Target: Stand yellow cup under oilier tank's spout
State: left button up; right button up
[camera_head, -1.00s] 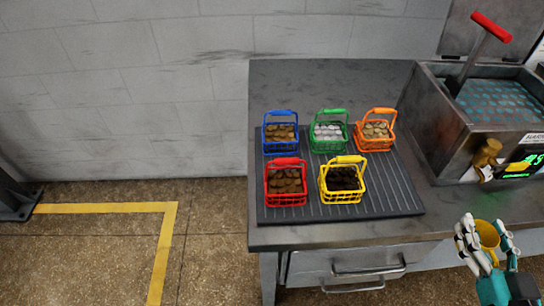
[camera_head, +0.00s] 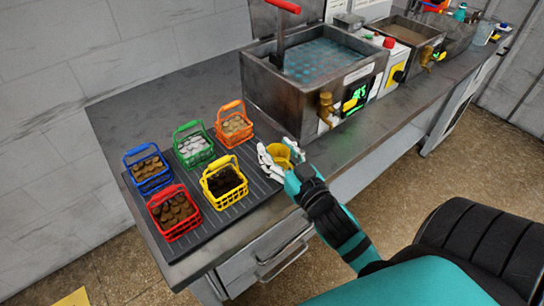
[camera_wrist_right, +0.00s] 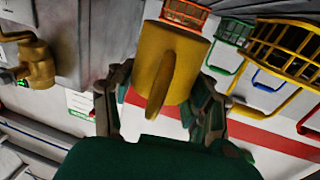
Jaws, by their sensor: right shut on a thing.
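My right gripper (camera_head: 281,153) is shut on the yellow cup (camera_head: 283,158), holding it near the bench's front edge, close to the right end of the ribbed mat. The right wrist view shows the cup (camera_wrist_right: 182,62) between the fingers, its handle facing the camera. The nearer tank (camera_head: 262,92) holds bluish liquid over a grid and has a brass spout (camera_head: 326,105) at its front. The farther tank (camera_head: 404,31) holds brownish contents and has its own brass spout (camera_head: 427,57). The cup is apart from both spouts. My left gripper is not in view.
Blue (camera_head: 147,168), green (camera_head: 194,146), orange (camera_head: 234,124), red (camera_head: 174,212) and yellow (camera_head: 224,183) baskets stand on the ribbed mat (camera_head: 262,188). A white control box (camera_head: 393,68) sits between the tanks. A narrow bench strip (camera_head: 350,130) before the tanks is clear.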

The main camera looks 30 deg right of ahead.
jog(key=shift+w+a, duration=0.3)
jog(key=shift+w, duration=0.1)
jog(key=shift+w+f, duration=0.15)
jog(key=shift+f, duration=1.65)
jog(key=shift+f, duration=0.1)
jog(key=o, duration=1.2)
